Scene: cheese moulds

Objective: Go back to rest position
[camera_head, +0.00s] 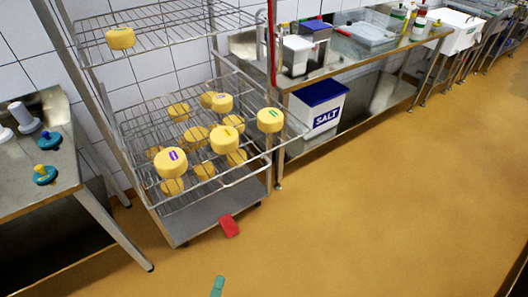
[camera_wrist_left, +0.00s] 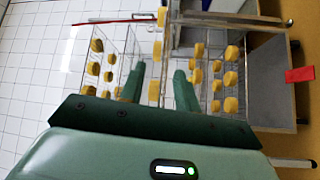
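My left gripper (camera_head: 217,286) shows only as a green fingertip at the bottom edge of the head view, over the open floor. In the left wrist view my left gripper (camera_wrist_left: 159,69) has its two green fingers spread apart, with nothing held between them. The cheeses seen behind the fingers are some way off on the rack. My right gripper is in neither view.
A wire rack (camera_head: 180,211) with several yellow cheeses (camera_head: 171,163) stands ahead. A metal table (camera_head: 58,165) is at left. A red object (camera_head: 228,226) lies by the rack's foot. A steel bench (camera_head: 295,80) runs right. Floor (camera_head: 370,215) at right is clear.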

